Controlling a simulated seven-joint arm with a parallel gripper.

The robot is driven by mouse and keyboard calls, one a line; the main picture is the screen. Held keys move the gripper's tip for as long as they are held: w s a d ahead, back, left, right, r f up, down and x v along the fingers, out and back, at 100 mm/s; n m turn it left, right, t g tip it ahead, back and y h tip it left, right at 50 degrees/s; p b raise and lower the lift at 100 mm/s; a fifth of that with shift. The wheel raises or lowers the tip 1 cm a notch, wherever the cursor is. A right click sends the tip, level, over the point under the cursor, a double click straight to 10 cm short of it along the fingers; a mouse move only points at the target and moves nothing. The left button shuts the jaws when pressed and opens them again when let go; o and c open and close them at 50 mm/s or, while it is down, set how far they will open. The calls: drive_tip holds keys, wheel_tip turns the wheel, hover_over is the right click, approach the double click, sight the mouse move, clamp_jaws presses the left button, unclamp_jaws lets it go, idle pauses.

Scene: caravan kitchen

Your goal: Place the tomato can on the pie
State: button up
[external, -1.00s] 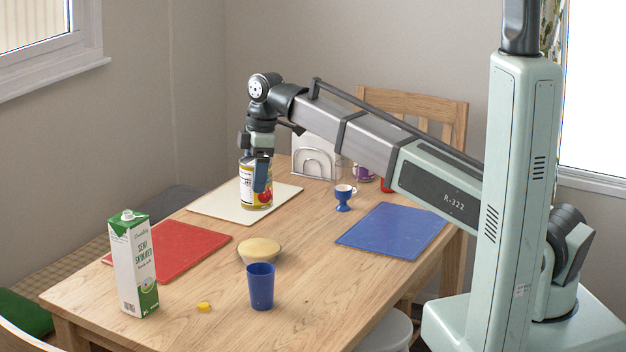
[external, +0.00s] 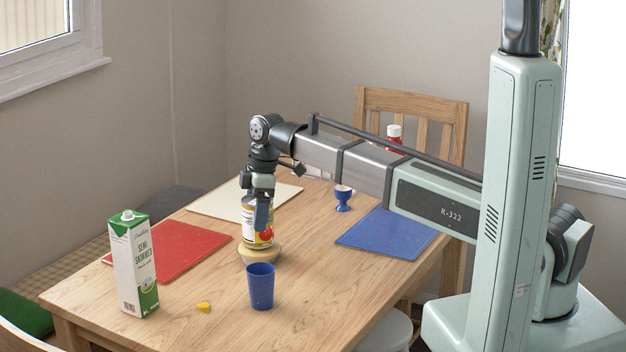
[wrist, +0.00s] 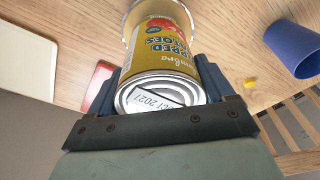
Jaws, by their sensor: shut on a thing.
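The tomato can (external: 251,224) is upright, with a yellow, white and red label. My gripper (external: 257,207) is shut on its upper part from above. In the wrist view the can (wrist: 165,60) sits between the two fingers (wrist: 165,85), its metal end facing the camera. The pie (external: 262,256) is a pale round dish on the table, directly below the can in the external view and partly hidden by it. Its rim (wrist: 129,32) shows around the can's far end in the wrist view. I cannot tell whether the can touches the pie.
A blue cup (external: 261,287) stands just in front of the pie. A milk carton (external: 134,264) and a yellow piece (external: 204,307) are at front left. Red (external: 186,250), white (external: 224,203) and blue (external: 384,236) boards lie around. A blue egg cup (external: 342,200) stands behind.

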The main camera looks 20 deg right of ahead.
drive_tip(key=shift+f, duration=0.2)
drive_tip(key=shift+f, duration=0.1)
drive_tip(key=o, duration=1.3)
drive_tip(key=r, duration=0.4)
drive_tip(key=d+r, duration=0.1)
drive_tip(key=r, duration=0.7)
drive_tip(key=shift+d, duration=0.4)
